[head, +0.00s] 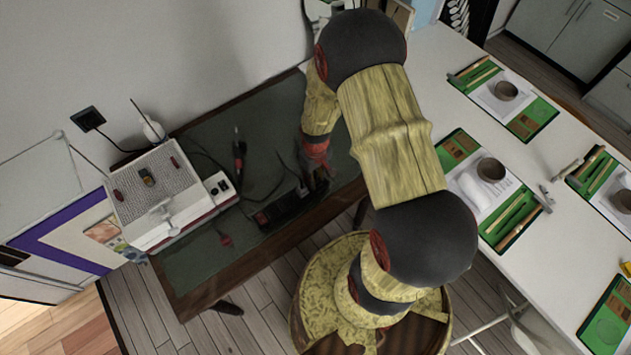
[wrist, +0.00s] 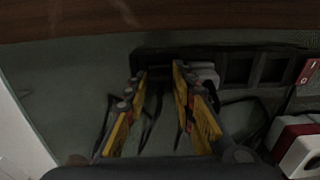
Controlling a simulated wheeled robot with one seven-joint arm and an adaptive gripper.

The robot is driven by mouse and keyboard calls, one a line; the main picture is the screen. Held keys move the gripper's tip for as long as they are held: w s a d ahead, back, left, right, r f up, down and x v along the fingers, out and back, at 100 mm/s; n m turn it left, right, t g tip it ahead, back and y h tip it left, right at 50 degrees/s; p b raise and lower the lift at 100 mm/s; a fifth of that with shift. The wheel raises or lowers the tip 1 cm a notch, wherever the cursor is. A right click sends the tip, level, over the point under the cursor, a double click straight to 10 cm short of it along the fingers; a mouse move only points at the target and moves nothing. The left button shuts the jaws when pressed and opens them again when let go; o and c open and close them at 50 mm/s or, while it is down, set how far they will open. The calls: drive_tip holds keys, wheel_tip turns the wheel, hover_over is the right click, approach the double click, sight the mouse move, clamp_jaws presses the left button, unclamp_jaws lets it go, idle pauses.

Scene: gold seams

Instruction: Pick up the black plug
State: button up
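A black power strip (wrist: 240,68) lies across the upper part of the wrist view. It also shows in the head view (head: 283,212), on the dark green tabletop. A dark shape that looks like the black plug (wrist: 159,82) sits at the strip between my fingers, with dark cords nearby. Its outline is hard to make out. My gripper (wrist: 160,72) is over that end of the strip, its two yellow-padded fingers apart on either side of the dark shape. I cannot tell whether they touch it. In the head view my gripper (head: 318,182) partly hides this end.
A white plug (wrist: 207,74) sits close to the right finger. A white box device (head: 165,195) stands on the green table (head: 200,268), with loose cords and a red-and-black tool (head: 238,152) beside it. A white table (head: 545,232) with green mats is at right.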

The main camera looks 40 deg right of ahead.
clamp_jaws()
drive_tip(key=shift+r, duration=0.5)
wheel_tip(320, 180, up, 2)
drive_tip(key=shift+r+p, duration=0.15)
drive_tip(key=shift+p, duration=0.25)
drive_tip(key=s+a+r+p, duration=0.3)
drive_tip(key=s+r, duration=0.3)
drive_tip(key=r, duration=0.1)
drive_tip(key=s+a+r+p, duration=0.3)
drive_tip(key=s+r, duration=0.3)
drive_tip(key=r, duration=0.1)
drive_tip(key=shift+s+a+r+p, duration=0.2)
drive_tip(key=shift+a+r+p, duration=0.1)
drive_tip(key=shift+r+p, duration=0.1)
